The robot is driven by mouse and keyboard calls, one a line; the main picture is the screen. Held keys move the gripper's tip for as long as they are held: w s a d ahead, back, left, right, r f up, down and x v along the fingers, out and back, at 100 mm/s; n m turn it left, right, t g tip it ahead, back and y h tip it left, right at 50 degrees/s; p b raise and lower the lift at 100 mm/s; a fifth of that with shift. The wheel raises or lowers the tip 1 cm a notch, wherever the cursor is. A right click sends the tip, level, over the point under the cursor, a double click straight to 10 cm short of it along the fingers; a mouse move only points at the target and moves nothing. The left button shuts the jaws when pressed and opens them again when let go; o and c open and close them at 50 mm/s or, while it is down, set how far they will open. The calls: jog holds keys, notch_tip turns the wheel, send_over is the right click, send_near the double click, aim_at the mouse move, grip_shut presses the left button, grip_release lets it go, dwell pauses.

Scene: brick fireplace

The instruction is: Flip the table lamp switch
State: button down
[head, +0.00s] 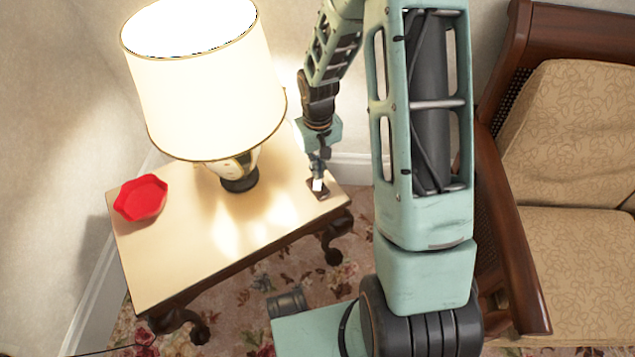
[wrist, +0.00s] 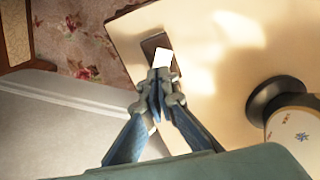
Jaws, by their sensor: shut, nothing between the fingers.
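The table lamp (head: 205,85) has a glowing white shade with gold rims and stands on the pale wooden table (head: 185,255). Its patterned base (wrist: 295,130) shows in the wrist view. A dark switch plate (wrist: 153,41) with a white rocker (wrist: 165,60) lies near the table's right corner; the switch (head: 319,190) also shows in the head view. My gripper (wrist: 160,84) is shut and empty, pointing down with its tips right at the white rocker. It also shows in the head view (head: 319,176). I cannot tell whether the tips touch the rocker.
A red octagonal dish (head: 140,198) sits on the table's left end. A wooden armchair (head: 560,150) with tan cushions stands to the right. Walls close off the table's back and left. Floral carpet (head: 300,280) lies in front.

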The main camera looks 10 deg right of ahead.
jog(key=shift+f+b, duration=0.8)
jog(key=shift+f, duration=0.35)
dwell(0.4)
jog(key=shift+r+p, duration=2.85)
jog(key=shift+r, duration=0.75)
